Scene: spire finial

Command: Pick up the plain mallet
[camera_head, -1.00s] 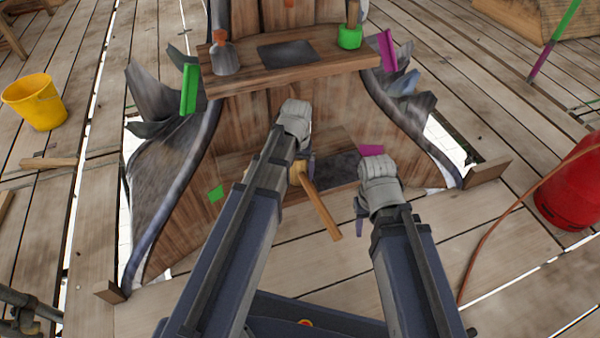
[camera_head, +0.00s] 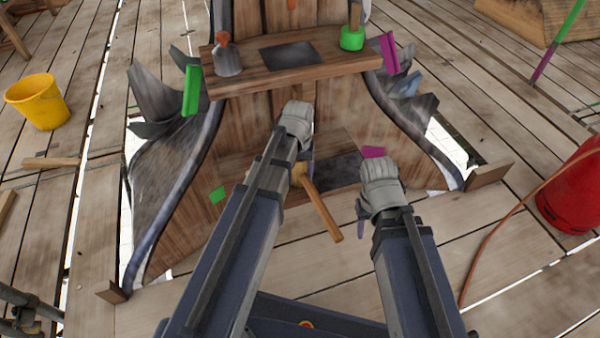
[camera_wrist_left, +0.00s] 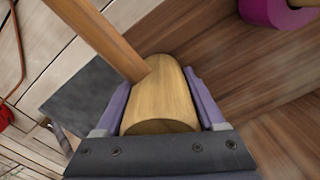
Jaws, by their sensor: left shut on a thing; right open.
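The plain mallet has a bare pale wooden head and a brown wooden handle (camera_head: 323,208). It is over the lower shelf, its handle pointing down and right, past the shelf's front edge. My left gripper (camera_head: 302,168) is shut on its head, which is mostly hidden by the wrist in the head view. In the left wrist view the mallet head (camera_wrist_left: 165,98) sits between the two purple fingers of my left gripper (camera_wrist_left: 160,105). I cannot tell whether it still touches the shelf. My right gripper (camera_head: 362,212) is open and empty, right of the handle.
A dark plate (camera_head: 338,170) and a magenta-marked thing (camera_head: 373,152) are on the lower shelf. A yellow bucket (camera_head: 38,102) and a red cylinder (camera_head: 572,185) stand aside.

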